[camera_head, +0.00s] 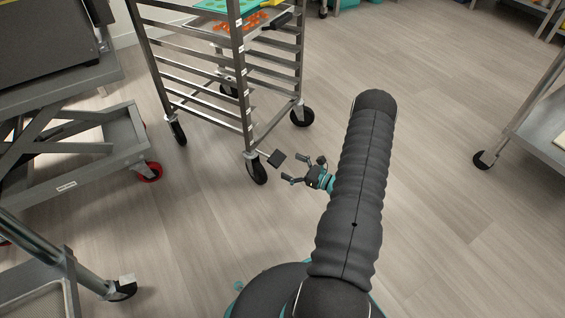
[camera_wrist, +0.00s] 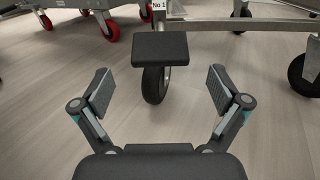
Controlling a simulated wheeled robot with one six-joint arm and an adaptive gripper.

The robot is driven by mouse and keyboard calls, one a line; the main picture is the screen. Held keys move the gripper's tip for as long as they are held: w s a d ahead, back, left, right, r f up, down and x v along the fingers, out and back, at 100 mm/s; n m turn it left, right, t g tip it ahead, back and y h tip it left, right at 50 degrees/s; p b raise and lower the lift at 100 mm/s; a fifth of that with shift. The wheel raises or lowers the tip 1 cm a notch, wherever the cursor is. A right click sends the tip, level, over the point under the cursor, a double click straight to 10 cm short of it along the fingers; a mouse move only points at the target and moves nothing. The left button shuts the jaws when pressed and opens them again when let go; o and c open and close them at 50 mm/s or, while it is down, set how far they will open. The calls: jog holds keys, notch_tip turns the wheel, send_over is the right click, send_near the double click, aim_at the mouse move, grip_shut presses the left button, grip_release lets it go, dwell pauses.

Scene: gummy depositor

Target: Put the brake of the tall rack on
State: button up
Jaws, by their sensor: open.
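The tall rack (camera_head: 244,85) is a metal frame on black casters at the upper left of the head view. Its near caster (camera_head: 258,168) carries a flat black brake pedal (camera_head: 277,158) that sticks out toward my gripper. In the wrist view the pedal (camera_wrist: 160,50) is centred, in front of and above the black caster wheel (camera_wrist: 156,84). My gripper (camera_head: 304,174) is open and empty, low over the floor, just to the right of the pedal and apart from it. In the wrist view its fingers (camera_wrist: 162,92) stand wide on both sides of the caster.
A grey lift cart (camera_head: 80,150) with a red-rimmed caster stands to the left. Trays with orange pieces (camera_head: 250,22) sit high in the rack. Another metal cart (camera_head: 535,125) is at the right. The floor (camera_head: 430,190) between is clear.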

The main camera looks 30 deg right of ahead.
jog(key=v, duration=0.7)
jog(key=shift+s, duration=0.15)
